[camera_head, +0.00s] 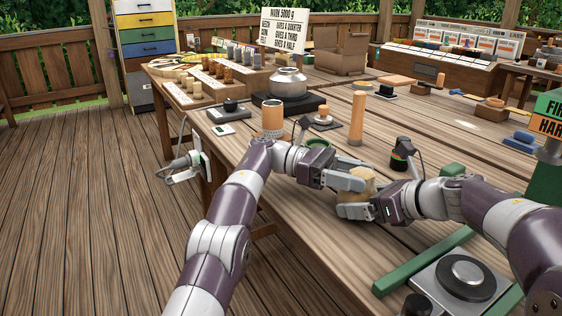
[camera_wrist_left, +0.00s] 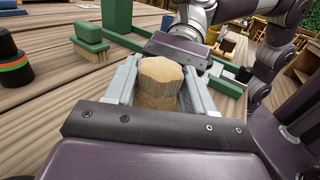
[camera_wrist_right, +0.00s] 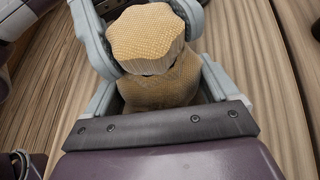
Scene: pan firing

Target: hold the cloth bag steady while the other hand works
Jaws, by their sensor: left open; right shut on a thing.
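The tan cloth bag (camera_head: 353,212) stands on the wooden table near its front edge, with a narrowed neck and a wider top. My right gripper (camera_head: 365,207) is shut on its lower body from the right; the right wrist view shows the bag (camera_wrist_right: 160,88) between those fingers. My left gripper (camera_head: 357,184) is open, with its fingers on either side of the upper part of the bag (camera_wrist_left: 160,72). I cannot tell whether the left fingers touch the cloth. The bag's far side is hidden.
A black pot with coloured bands (camera_head: 402,154) stands behind the grippers. A green brush (camera_wrist_left: 90,42) and a green frame (camera_head: 425,262) lie close by. A scale with a round plate (camera_head: 463,280) is at front right. A tall tan cylinder (camera_head: 357,118) stands further back.

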